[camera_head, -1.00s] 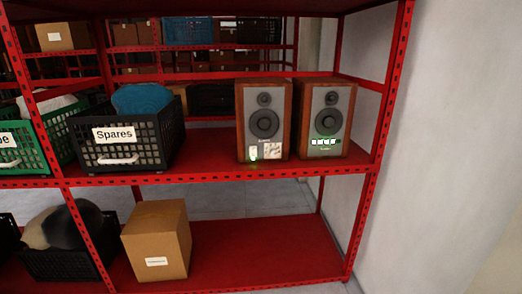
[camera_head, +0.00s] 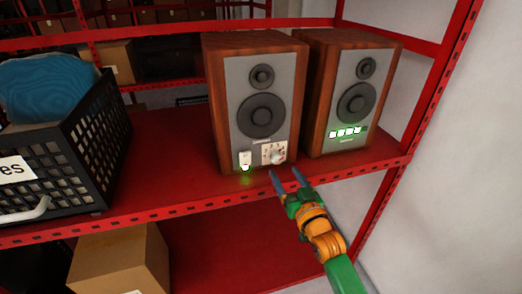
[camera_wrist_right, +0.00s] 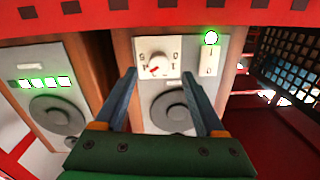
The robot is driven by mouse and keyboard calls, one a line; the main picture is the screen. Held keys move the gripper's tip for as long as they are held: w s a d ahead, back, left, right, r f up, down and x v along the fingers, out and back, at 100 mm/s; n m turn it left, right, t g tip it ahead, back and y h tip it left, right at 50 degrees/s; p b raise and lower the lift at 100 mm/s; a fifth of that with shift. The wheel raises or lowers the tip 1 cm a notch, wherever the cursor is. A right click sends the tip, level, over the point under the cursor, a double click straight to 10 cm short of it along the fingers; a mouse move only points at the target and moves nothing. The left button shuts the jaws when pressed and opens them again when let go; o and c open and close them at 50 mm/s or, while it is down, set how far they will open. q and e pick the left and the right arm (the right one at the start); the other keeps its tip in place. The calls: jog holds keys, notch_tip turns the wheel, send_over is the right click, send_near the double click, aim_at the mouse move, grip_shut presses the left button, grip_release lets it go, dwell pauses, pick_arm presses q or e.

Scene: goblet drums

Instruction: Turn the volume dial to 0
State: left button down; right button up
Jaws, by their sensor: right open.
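The volume dial (camera_head: 278,156) is a small round knob on a pale numbered plate, low on the front of the left wooden speaker (camera_head: 262,108). It also shows in the right wrist view (camera_wrist_right: 158,66), upside down, with a red mark on it. A white power switch (camera_head: 245,160) with a lit green light is beside the plate. My right gripper (camera_head: 285,174) is open and empty, just in front of and below the dial, apart from it. In the wrist view its two fingers (camera_wrist_right: 163,85) stand either side of the dial plate. My left gripper is not in view.
A second speaker (camera_head: 352,95) with several lit green indicators stands close on the right. Both are on a red shelf (camera_head: 180,180) with a raised front edge. A black crate (camera_head: 95,150) stands left; a cardboard box (camera_head: 120,262) is below. A red post rises at right.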

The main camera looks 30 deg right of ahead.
aim_at(279, 160)
jog(key=x, duration=0.4)
jog(key=shift+w+d+r, duration=0.2)
jog(key=shift+w, duration=0.1)
jog(key=shift+w+f, duration=0.1)
jog(key=shift+w, duration=0.4)
jog(key=shift+s, duration=0.1)
jog(key=shift+c, duration=0.3)
grip_shut()
